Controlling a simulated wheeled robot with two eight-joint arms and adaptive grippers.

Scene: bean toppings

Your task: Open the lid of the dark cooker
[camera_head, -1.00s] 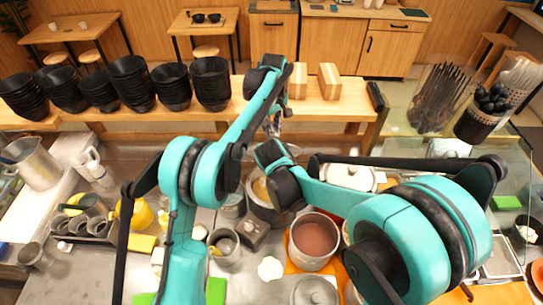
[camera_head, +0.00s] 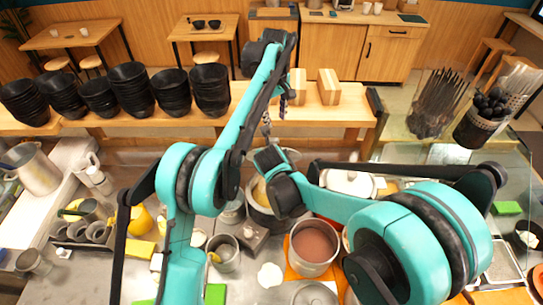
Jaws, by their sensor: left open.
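A dark grey round cooker (camera_head: 262,219) stands at the middle of the counter, largely behind my right wrist. A strip of yellowish interior shows at its left side. A grey curved edge behind the wrist could be its raised lid, but I cannot tell. My left gripper (camera_head: 267,123) hangs above and behind the cooker, open and apart from it, small in the view. My right arm reaches in from the right with its wrist over the cooker; its fingers are hidden.
A pot of reddish-brown beans (camera_head: 314,245) stands right of the cooker. A white lidded pot (camera_head: 349,184) is behind it. A grey box (camera_head: 251,236) and metal cup (camera_head: 224,251) stand in front-left. Black bowl stacks (camera_head: 130,88) line the back shelf.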

